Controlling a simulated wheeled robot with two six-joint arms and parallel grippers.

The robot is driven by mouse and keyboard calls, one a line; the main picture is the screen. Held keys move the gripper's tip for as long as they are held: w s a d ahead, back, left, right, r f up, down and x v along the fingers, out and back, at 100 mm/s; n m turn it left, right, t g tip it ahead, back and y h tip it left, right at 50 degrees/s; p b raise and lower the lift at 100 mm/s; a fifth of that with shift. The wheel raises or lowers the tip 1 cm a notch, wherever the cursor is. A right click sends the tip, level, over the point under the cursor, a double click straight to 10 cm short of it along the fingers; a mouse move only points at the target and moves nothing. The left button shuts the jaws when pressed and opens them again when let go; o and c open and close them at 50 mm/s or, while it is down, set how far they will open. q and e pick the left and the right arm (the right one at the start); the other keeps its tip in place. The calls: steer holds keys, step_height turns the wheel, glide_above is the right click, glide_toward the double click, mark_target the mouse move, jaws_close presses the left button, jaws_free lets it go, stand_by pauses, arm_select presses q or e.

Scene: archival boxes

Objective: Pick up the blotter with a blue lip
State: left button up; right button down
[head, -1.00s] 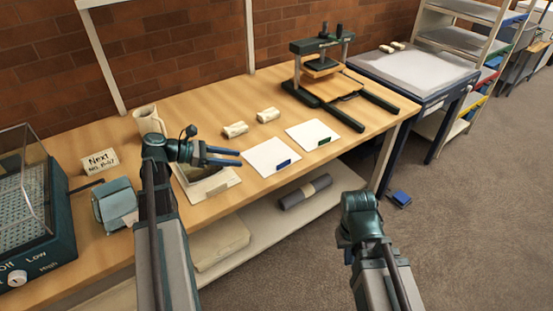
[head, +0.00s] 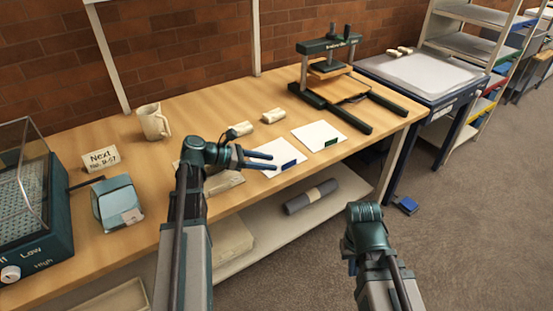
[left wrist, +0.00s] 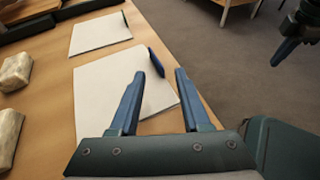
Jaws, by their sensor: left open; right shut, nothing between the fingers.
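The blotter with a blue lip is a white sheet (head: 266,155) flat on the wooden bench; its blue lip (head: 290,164) is on the front edge. It also shows in the left wrist view (left wrist: 105,88), its lip (left wrist: 156,62) just beyond and between the fingertips. My left gripper (head: 274,160) is open and empty, over the blotter's front part; I cannot tell its exact height. A similar white blotter with a green lip (head: 317,134) lies to the right. My right gripper (left wrist: 284,51) is shut and empty, in front of the bench; its fingers are mostly hidden in the head view.
Two pale wrapped bundles (head: 273,116) lie behind the blotters. A press (head: 335,70) stands at the back right. A mug (head: 153,122), a sign (head: 101,159) and a blue-grey box (head: 117,203) are at left. A dark roll (head: 312,196) lies on the lower shelf.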

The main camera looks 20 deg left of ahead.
mark_target(278, 165)
arm_select(q)
steer(key=b+x, duration=0.1)
steer(key=x, duration=0.3)
steer(key=shift+s+f, duration=0.1)
steer(key=shift+f, duration=0.1)
steer(key=shift+a, duration=0.1)
steer(key=shift+c, duration=0.4)
jaws_close()
stand_by(0.7)
